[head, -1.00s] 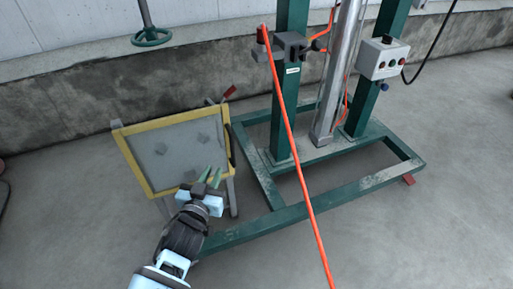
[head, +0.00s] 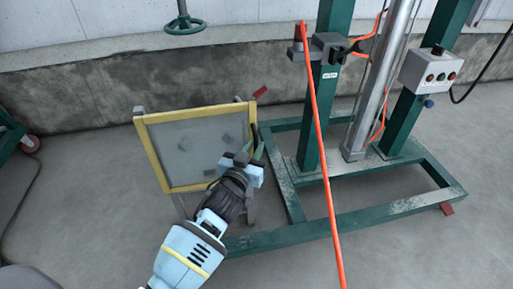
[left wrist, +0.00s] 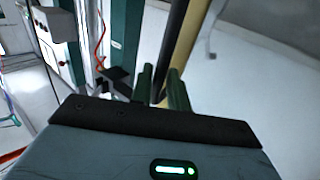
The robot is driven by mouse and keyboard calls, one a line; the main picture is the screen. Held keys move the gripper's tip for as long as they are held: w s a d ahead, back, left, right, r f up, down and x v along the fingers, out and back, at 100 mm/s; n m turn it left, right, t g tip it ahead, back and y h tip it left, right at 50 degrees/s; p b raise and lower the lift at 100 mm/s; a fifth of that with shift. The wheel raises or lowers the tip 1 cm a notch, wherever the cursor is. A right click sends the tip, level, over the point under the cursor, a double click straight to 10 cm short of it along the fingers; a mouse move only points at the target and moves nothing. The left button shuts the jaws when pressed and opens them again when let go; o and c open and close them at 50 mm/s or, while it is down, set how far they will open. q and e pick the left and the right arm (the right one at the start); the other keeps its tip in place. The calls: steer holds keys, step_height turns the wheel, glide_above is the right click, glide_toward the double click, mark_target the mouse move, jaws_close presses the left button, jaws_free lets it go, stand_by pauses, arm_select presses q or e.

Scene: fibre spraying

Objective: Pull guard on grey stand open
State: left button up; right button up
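The guard (head: 190,108) is a yellow-framed, see-through panel on a grey stand (head: 181,207), left of centre in the head view. It looks closed against the stand. A dark handle (head: 254,132) runs along its right edge. My left gripper (head: 249,153) is at the lower right part of the guard, with its green fingers apart. In the left wrist view, the black handle bar (left wrist: 174,40) and the yellow frame edge (left wrist: 191,38) run down towards the gap between the fingers (left wrist: 162,88). Whether the fingers touch the handle is unclear. My right gripper is out of view.
A green post frame (head: 335,110) with a floor base (head: 345,212) stands to the right. An orange hose (head: 322,150) hangs in front of it. A control box (head: 431,72) is on the right post. A green handwheel (head: 185,25) is by the wall.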

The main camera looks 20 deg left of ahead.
arm_select(q)
steer(key=shift+w, duration=0.7)
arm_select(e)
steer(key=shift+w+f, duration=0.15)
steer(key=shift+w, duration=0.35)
arm_select(q)
steer(key=shift+c, duration=0.4)
jaws_close()
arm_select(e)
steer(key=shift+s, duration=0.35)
